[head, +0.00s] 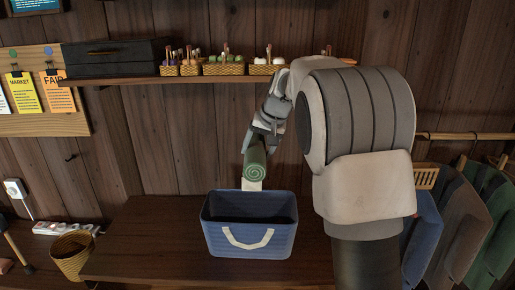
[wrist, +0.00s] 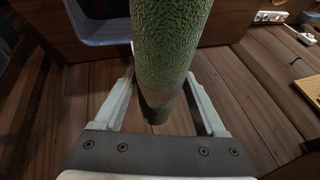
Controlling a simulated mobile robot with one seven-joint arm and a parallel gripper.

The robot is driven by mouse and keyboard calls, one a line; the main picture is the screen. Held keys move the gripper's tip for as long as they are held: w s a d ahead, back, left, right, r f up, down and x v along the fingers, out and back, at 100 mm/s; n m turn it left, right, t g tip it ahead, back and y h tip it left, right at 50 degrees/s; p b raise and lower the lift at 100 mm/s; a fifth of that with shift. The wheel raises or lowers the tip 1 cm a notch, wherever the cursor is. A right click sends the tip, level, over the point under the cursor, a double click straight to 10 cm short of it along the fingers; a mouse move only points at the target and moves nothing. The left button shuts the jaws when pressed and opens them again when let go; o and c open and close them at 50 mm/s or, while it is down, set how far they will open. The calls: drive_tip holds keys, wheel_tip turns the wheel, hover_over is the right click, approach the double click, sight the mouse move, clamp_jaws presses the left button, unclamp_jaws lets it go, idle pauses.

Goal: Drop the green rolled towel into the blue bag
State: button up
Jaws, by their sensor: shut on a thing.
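The green rolled towel (head: 255,163) is held in my gripper (head: 262,138), with its spiral end facing the head camera and a pale band under it. In the wrist view the towel (wrist: 172,50) runs between the two pale fingers of my gripper (wrist: 165,112), which are shut on it. The blue bag (head: 250,243) stands open on the dark wooden bench, with a cream handle on its front. The towel hangs above the bag's back rim in the head view. Part of the blue bag (wrist: 97,22) shows at the top left of the wrist view.
A wall shelf (head: 190,79) with a dark box (head: 115,57) and several small baskets is behind my gripper. Clothes (head: 465,215) hang at the right. A wicker basket (head: 72,254) stands at the left. The bench (head: 150,240) is clear left of the bag.

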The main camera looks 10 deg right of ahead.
drive_tip(key=shift+f+b, duration=0.8)
drive_tip(key=shift+f, duration=0.65)
drive_tip(key=o, duration=1.4)
drive_tip(key=v, duration=1.7)
drive_tip(key=shift+r, duration=0.2)
drive_tip(key=shift+s+d, duration=0.1)
